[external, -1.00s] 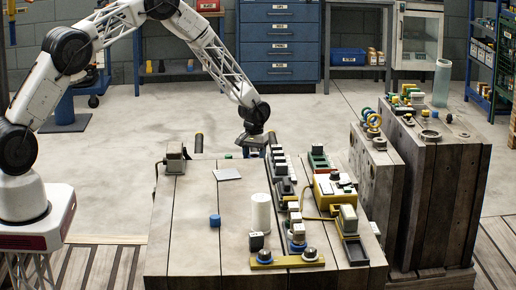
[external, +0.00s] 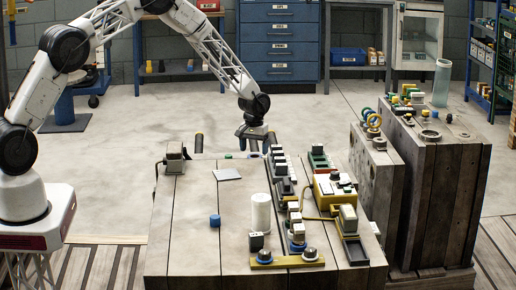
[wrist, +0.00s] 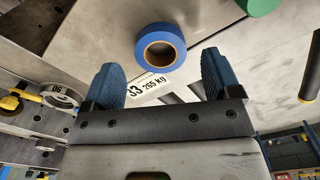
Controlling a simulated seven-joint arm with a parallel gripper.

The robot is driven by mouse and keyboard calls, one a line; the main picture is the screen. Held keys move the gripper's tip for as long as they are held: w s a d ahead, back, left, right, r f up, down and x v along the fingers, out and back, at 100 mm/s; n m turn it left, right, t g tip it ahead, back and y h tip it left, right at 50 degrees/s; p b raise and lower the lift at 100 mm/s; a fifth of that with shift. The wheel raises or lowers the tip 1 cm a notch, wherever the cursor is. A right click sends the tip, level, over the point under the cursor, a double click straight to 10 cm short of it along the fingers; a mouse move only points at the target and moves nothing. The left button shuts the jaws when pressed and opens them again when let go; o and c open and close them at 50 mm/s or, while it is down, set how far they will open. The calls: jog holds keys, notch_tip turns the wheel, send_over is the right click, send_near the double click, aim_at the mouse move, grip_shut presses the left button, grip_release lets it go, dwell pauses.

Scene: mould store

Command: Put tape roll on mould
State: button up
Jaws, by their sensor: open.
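A blue tape roll (wrist: 160,46) with a tan core shows in the wrist view, just beyond and between my fingertips. It appears untouched by them. A small blue object (external: 214,221) sits on the broad plank-like block top in the external view; I cannot tell whether it is the same roll. My gripper (external: 255,147) is open and empty above the far edge of that block (external: 190,250). Its two blue fingers are spread in the wrist view (wrist: 160,70). A grey surface with a "265 kg" label (wrist: 148,90) lies behind the roll; which block is the mould is unclear.
A white cylinder (external: 261,212) stands on the block, with a flat grey plate (external: 227,174) farther back. Clamps and a yellow box (external: 333,189) crowd its right side. A taller block (external: 430,190) stands at right. The left part of the top is mostly clear.

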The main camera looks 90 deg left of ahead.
notch_tip(320, 180, up, 9)
dwell(0.4)
dwell(0.4)
dwell(0.5)
